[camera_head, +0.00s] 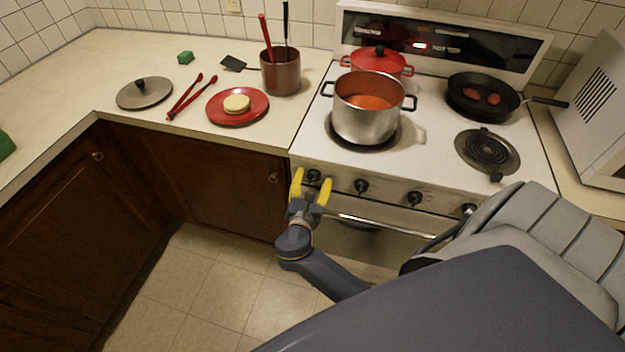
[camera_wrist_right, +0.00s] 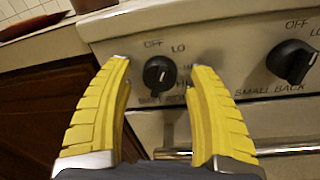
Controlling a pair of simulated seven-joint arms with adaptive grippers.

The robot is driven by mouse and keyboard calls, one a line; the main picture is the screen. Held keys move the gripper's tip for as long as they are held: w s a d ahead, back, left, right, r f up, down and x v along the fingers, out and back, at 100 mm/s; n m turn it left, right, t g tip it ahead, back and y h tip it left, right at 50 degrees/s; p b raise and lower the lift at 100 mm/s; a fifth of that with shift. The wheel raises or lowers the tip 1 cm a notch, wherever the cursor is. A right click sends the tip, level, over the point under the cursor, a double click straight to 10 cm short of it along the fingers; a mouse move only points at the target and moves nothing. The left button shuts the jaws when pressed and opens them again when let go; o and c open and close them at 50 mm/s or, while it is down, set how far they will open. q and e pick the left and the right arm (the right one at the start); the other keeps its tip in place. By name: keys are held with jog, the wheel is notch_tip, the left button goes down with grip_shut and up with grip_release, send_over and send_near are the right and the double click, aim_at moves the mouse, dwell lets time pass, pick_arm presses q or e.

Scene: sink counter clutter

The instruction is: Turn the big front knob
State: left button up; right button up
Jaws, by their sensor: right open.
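The leftmost black stove knob (camera_head: 313,176) is on the front panel of the white stove (camera_head: 430,165). In the right wrist view this knob (camera_wrist_right: 158,73) sits between my finger tips, with OFF and LO printed above it; the lettering below it is hard to read. My right gripper (camera_head: 311,183) is open, with its yellow fingers on either side of the knob. In the wrist view the gripper (camera_wrist_right: 160,68) shows a gap on both sides of the knob, without clear contact. My left gripper is out of view.
A second knob (camera_wrist_right: 291,62), labelled SMALL BACK, is to the right. More knobs (camera_head: 414,198) continue along the panel above the oven handle (camera_head: 375,220). A steel pot (camera_head: 365,125) of red soup stands on the front left burner. A black pan (camera_head: 470,110) is behind right.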

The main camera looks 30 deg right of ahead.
grip_shut()
dwell(0.3)
jog(key=shift+m, duration=0.3)
jog(key=m, duration=0.2)
jog(key=shift+f+m, duration=0.1)
jog(key=shift+m, duration=2.2)
grip_release()
jog(key=shift+h, duration=0.3)
